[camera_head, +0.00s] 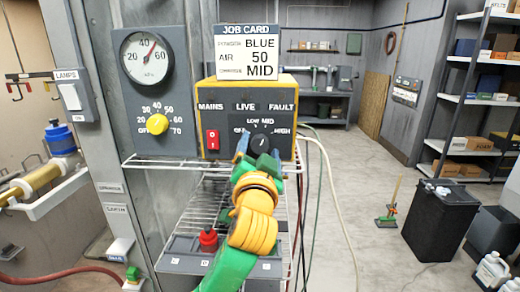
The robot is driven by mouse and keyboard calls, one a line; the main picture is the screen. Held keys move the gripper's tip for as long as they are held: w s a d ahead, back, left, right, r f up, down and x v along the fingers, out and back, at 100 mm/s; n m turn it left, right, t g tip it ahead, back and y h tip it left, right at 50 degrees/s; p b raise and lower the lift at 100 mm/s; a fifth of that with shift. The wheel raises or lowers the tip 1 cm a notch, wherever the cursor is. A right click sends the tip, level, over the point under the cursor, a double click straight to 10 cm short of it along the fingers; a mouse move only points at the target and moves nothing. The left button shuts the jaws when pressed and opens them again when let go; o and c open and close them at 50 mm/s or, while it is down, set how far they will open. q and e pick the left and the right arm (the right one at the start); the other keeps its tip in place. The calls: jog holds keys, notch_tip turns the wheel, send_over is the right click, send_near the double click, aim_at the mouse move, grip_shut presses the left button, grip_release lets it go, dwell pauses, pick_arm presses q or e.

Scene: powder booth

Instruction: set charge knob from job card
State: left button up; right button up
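The job card (248,51) stands on top of the yellow-edged control box (287,95) and reads BLUE, AIR 50, MID. The dark charge knob (261,143) is on the box's front, with OFF, LOW, MID and HIGH marked around it. Its exact pointer setting is too small to read surely. My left gripper (259,151) is at the knob, with its fingers apart, one left and one lower right of it. I cannot tell whether they touch it. My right gripper is out of view.
A red switch (212,139) is left of the knob. A gauge (146,58) and yellow air knob (157,124) are on the grey panel at left. The box sits on a wire shelf (190,163). Hoses hang to its right. A black bin (440,220) stands on the floor at right.

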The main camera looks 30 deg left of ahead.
pick_arm(q)
jog(key=b+v, duration=0.2)
jog(key=v, duration=0.5)
jog(key=shift+b, duration=0.35)
jog(key=shift+a+f, duration=0.1)
jog(key=shift+f, duration=0.05)
